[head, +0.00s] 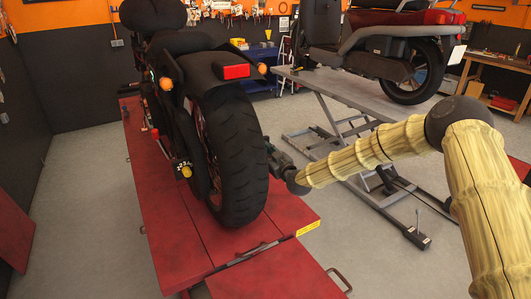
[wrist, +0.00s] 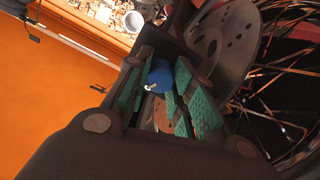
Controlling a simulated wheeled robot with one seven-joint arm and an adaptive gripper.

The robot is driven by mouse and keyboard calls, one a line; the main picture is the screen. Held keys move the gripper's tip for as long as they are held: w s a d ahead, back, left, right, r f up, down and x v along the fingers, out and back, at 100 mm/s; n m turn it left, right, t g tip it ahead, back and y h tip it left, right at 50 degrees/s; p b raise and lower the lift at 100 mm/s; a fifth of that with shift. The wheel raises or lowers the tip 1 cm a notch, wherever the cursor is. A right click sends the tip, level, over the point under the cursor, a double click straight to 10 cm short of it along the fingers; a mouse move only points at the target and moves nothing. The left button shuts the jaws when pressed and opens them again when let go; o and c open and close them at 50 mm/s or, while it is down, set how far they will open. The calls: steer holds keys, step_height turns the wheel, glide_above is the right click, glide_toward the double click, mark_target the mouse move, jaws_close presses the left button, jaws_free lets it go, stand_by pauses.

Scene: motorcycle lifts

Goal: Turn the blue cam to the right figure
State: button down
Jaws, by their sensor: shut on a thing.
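The blue cam (wrist: 159,73) shows in the wrist view between my gripper's green-padded fingers. It is a round blue piece with a small white mark on its lower left edge. My gripper (wrist: 161,72) is shut on it. In the head view my gripper (head: 269,150) is at the right side of the motorcycle's rear wheel (head: 235,160), and the blue cam cannot be made out there. I cannot read any figures beside the blue cam.
The motorcycle stands on a red lift (head: 180,235). A metal disc (wrist: 225,45) and wheel spokes (wrist: 285,80) are close right of my fingers in the wrist view. A grey lift (head: 345,95) carrying another motorcycle stands behind.

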steer(key=shift+f+n+b, duration=0.1)
steer(key=shift+n+b, duration=0.3)
steer(key=shift+b, duration=0.35)
steer(key=n+b, duration=0.5)
steer(key=b, duration=0.2)
steer(key=shift+b, duration=0.3)
steer(key=c, duration=1.2)
jaws_free()
